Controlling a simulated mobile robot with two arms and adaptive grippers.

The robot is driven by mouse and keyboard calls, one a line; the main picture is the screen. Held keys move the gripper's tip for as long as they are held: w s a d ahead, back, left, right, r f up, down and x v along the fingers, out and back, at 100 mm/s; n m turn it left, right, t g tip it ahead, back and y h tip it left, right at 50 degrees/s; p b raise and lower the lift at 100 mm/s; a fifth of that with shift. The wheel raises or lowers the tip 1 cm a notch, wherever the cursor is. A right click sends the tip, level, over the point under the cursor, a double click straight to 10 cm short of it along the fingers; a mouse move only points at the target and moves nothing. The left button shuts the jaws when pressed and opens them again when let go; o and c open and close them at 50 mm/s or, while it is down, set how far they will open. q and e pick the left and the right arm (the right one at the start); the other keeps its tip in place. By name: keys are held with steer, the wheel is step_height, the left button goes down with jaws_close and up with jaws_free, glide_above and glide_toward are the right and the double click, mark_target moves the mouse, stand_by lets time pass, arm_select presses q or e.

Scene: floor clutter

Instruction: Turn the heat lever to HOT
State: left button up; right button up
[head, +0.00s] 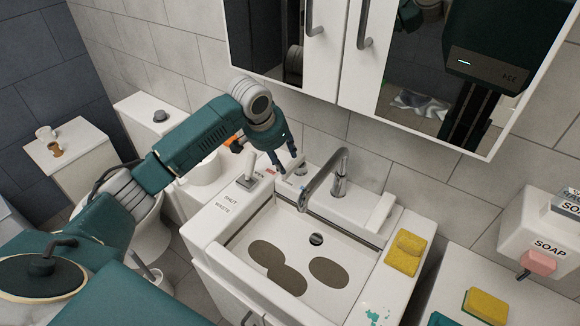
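The white sink (236,238) stands in the middle with a chrome tap (338,172) at its back. A small red mark and a small blue mark lie on the ledge at its back left corner, left of the tap. A small white part (300,170) shows there, likely the heat lever; it is partly hidden by my gripper, and its setting is unclear. My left gripper (287,164) points down right over this spot with its two dark fingers apart. I cannot tell if it touches the part. My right gripper is not in view.
A white lever (247,182) stands on the left rim near the words SHUT and WASTE. A mirrored cabinet (350,50) hangs above the tap. A soap dispenser (540,235) is on the right wall. Dark patches mark the basin.

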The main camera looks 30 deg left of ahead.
mark_target(289, 171)
arm_select(q)
steer(key=p+x, duration=0.1)
steer(key=x, duration=0.7)
steer(key=shift+w+f, duration=0.1)
jaws_close()
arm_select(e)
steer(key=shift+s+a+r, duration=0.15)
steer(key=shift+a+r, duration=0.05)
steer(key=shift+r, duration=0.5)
